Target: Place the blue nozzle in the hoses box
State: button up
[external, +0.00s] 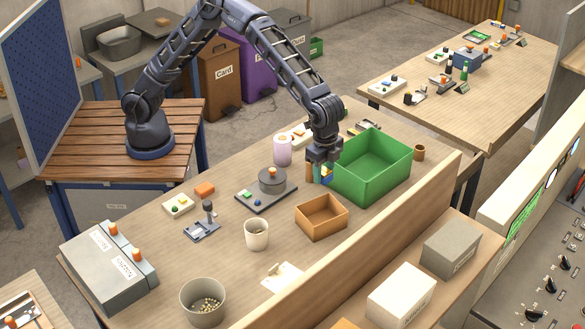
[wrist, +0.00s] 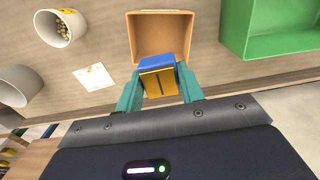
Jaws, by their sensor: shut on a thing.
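My gripper (external: 319,174) hangs above the table, beside the left wall of the green box. Its teal fingers (wrist: 160,82) are shut on the blue nozzle (wrist: 156,64), a blue piece with a yellow face towards the wrist camera. A bit of the blue nozzle (external: 328,174) shows between the fingers in the external view. An open, orange-brown box (external: 322,230) stands nearer the external camera. In the wrist view this box (wrist: 160,20) appears empty just beyond the nozzle. A larger open green box (external: 372,192) stands at right. I cannot read a hoses label on either.
A round grey device (external: 271,181), a cream cup (external: 256,234) and a grey pot of small pieces (external: 203,303) stand on the table. A pink-white cylinder (external: 282,150) is left of my gripper. A wooden ledge (external: 350,260) runs along the near side.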

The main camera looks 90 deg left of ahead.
notch_tip(320, 180, down, 18)
dwell(0.6)
jog(key=o, duration=1)
jog(key=shift+f, duration=0.1)
jog(key=shift+o, duration=0.2)
